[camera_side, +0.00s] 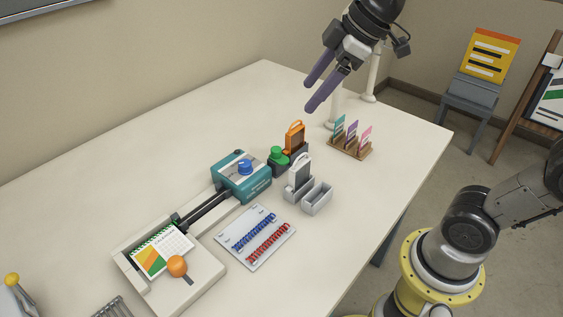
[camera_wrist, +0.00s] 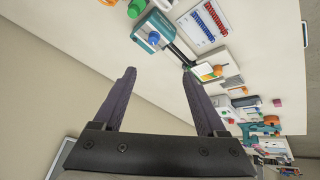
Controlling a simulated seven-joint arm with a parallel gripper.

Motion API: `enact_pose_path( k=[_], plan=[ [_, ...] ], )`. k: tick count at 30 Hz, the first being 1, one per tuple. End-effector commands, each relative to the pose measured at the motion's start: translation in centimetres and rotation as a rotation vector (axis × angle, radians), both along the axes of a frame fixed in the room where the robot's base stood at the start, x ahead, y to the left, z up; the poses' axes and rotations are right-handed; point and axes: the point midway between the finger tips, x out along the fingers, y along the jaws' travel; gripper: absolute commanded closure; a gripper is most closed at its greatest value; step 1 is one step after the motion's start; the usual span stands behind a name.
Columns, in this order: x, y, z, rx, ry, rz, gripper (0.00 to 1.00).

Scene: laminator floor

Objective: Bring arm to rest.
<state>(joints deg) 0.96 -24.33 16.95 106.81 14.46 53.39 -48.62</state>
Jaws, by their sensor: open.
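My gripper (camera_side: 325,88) is raised well above the far end of the white table in the side view. Its two purple fingers are apart with nothing between them. In the wrist view my gripper (camera_wrist: 158,85) also shows open and empty, with the fingers pointing toward the table and wall. It touches nothing.
The white table (camera_side: 80,205) holds a teal machine (camera_side: 241,177), a calendar (camera_side: 162,250) on a cream base, a coil tray (camera_side: 256,237), an orange-handled item (camera_side: 295,137), a grey-handled item (camera_side: 299,176) and a wooden card rack (camera_side: 350,147) below my gripper. The left rear is clear.

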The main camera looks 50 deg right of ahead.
Motion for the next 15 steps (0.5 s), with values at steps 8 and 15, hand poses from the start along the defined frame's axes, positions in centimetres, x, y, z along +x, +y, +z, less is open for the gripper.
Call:
enact_pose_path(
  k=[8,15],
  plan=[
    [-12.1,-2.3,-2.8,0.055,-0.016,-0.337,0.26],
    [-16.0,-3.9,-7.5,0.122,0.063,-0.624,0.26]
  ],
)
